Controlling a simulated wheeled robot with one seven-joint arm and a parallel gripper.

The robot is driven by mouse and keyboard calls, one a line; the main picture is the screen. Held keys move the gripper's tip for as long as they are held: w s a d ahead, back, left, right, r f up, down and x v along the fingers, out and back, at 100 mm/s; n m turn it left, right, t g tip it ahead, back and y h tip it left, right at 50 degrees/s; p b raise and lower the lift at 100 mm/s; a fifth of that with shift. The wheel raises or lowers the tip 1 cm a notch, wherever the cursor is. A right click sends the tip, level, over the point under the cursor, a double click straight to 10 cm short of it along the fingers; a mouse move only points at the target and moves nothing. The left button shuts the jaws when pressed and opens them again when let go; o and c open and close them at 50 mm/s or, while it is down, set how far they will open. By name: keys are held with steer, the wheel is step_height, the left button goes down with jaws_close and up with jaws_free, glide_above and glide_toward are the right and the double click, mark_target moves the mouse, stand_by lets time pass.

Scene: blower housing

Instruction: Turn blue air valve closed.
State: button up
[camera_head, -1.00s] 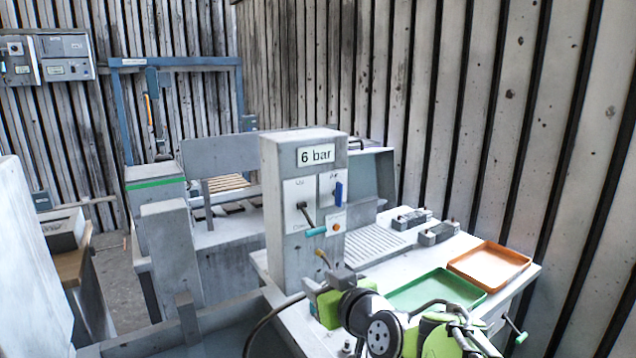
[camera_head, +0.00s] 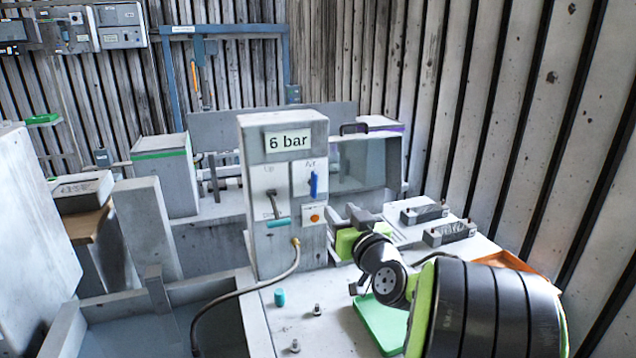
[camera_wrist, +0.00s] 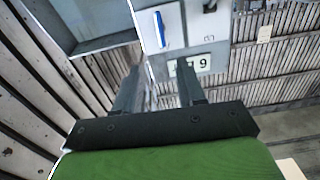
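My gripper (camera_head: 352,214) is right of the column and lower than the blue handle. In the wrist view my gripper (camera_wrist: 158,75) has its two fingers wide apart with nothing between them. It is clear of the handle.
A teal-handled lever (camera_head: 278,223) and an orange button (camera_head: 315,217) are on the same panel. A hose (camera_head: 245,291) leaves the column low down. Grey clamps (camera_head: 450,232), a green tray (camera_head: 382,325) and an orange tray (camera_head: 505,261) are on the bench at right.

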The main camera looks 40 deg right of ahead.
mark_target(316, 185)
steer(key=p+x, duration=0.4)
steer(key=x, duration=1.1)
steer(key=shift+a, duration=0.1)
jaws_close()
